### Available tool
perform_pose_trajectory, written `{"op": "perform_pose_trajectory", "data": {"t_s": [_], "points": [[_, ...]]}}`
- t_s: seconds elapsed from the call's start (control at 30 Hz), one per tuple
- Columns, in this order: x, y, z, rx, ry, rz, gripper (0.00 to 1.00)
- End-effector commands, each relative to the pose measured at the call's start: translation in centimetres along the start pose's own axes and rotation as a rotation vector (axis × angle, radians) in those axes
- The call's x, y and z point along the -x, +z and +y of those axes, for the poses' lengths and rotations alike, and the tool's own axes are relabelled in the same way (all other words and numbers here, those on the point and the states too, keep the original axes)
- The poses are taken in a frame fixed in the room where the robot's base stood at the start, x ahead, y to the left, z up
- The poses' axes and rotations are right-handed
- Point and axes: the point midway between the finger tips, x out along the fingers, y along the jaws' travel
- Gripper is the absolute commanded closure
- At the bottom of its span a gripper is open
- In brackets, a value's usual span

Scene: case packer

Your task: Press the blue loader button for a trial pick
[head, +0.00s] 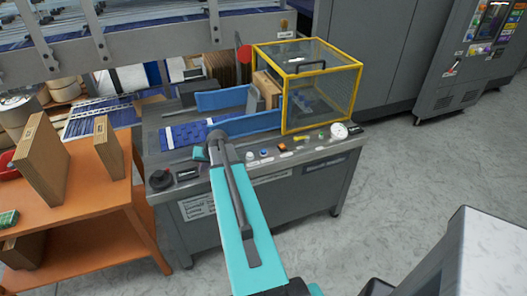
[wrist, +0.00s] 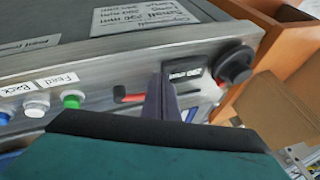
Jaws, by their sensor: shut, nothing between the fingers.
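A small blue button (head: 264,153) sits on the front control strip of the grey case packer (head: 270,185), between a white button (head: 249,155) and an orange switch (head: 282,147) in the head view. My gripper (wrist: 163,75) is shut and empty in the wrist view. Its dark fingers are over the strip, between a red switch (wrist: 130,96) and a dark display (wrist: 185,72). The white button (wrist: 36,104) and a green button (wrist: 72,99) are to the left of the fingers there. In the head view my arm hides the fingertips and part of the strip.
A black knob (wrist: 235,65) stands right of the display. A yellow-framed guard (head: 322,64) rises behind the strip's right part. An orange cart (head: 80,160) with cardboard cases is at the left. The floor on the right (head: 420,180) is mostly clear.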

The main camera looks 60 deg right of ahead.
Motion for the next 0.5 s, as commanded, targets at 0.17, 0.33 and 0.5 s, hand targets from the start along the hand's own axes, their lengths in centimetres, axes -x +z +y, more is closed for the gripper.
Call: {"op": "perform_pose_trajectory", "data": {"t_s": [0.17, 0.33, 0.5], "points": [[2.5, -4.9, 5.8, -0.106, -0.002, 0.094, 1.0], [5.4, -8.8, 11.5, -0.201, -0.003, 0.184, 1.0], [8.7, -12.1, 17.4, -0.29, 0.002, 0.275, 1.0]]}}
